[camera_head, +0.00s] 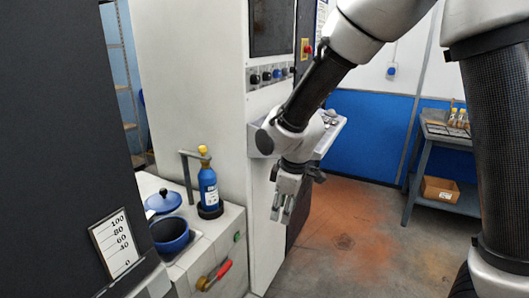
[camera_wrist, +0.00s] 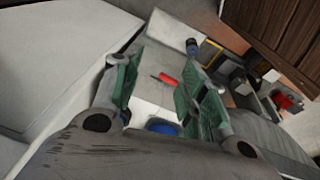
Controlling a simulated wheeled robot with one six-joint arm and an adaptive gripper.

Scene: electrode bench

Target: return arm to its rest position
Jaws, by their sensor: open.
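My gripper (camera_head: 284,206) hangs with its fingers downward in the head view, in front of the white cabinet and to the right of the bench. My arm reaches down to it from the upper right. In the wrist view my gripper (camera_wrist: 155,100) shows two green-padded fingers spread apart, with nothing held between them. A grey surface with a red handle (camera_wrist: 165,78) lies beyond the fingers. Part of a blue round thing (camera_wrist: 162,127) shows low between the fingers.
A blue bottle (camera_head: 208,188) with a yellow cap stands on the white bench (camera_head: 232,215), left of my gripper. A blue pot (camera_head: 170,236), its lid (camera_head: 163,201) and a red handle (camera_head: 219,272) are nearby. A workbench (camera_head: 446,138) stands far right. The floor (camera_head: 350,235) between is clear.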

